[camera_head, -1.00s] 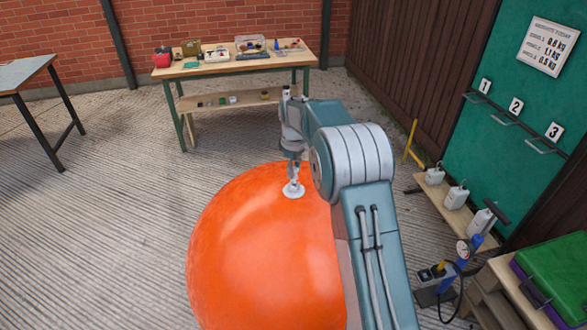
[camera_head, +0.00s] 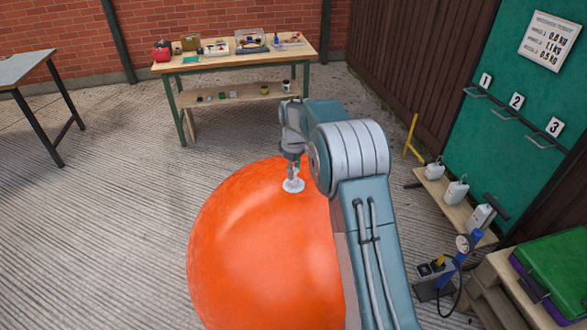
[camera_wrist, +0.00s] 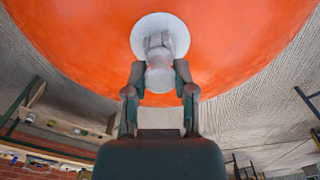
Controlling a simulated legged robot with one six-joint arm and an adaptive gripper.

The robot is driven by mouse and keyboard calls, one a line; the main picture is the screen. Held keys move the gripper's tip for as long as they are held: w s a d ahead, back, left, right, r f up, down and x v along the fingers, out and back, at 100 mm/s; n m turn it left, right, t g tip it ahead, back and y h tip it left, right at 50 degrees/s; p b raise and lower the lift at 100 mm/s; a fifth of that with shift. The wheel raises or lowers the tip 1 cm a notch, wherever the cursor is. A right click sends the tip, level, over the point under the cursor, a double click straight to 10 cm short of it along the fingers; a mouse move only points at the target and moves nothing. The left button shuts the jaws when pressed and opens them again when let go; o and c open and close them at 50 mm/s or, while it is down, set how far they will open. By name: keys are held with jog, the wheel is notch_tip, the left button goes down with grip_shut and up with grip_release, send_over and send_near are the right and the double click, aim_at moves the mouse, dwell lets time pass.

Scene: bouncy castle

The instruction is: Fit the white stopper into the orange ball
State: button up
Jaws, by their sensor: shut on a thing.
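The big orange ball (camera_head: 255,255) stands on the paved ground in front of me, its right side hidden behind my arm. A white round disc (camera_wrist: 178,33) is on its surface; it also shows near the ball's top in the head view (camera_head: 293,186). My gripper (camera_wrist: 160,72) is shut on the white stopper (camera_wrist: 159,80), with one finger on each side. The stopper's far end overlaps the middle of the disc. Whether it is inside the opening or only against it, I cannot tell.
A workbench (camera_head: 235,66) with small items stands behind the ball. Another table (camera_head: 25,68) is at the left. At the right are white weights (camera_head: 456,193) on a low plank, a blue pump (camera_head: 466,256) and a green case (camera_head: 557,265). The paving left of the ball is clear.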

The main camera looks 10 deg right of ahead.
jog(key=o, duration=0.9)
notch_tip(320, 180, up, 12)
jog(key=s+r+m+t, duration=0.1)
jog(key=s+r+m, duration=0.1)
jog(key=s+r, duration=0.6)
jog(key=s+r+m+t, duration=0.2)
jog(key=s, duration=0.9)
jog(key=s+r+m+t, duration=0.1)
jog(key=s+r+m, duration=0.1)
jog(key=s, duration=0.8)
jog(key=s+f+m+t, duration=0.1)
jog(key=s+f, duration=0.4)
jog(key=s, duration=0.5)
jog(key=shift+f+m+t, duration=0.2)
jog(key=shift+m+t, duration=0.1)
jog(key=shift+m, duration=0.6)
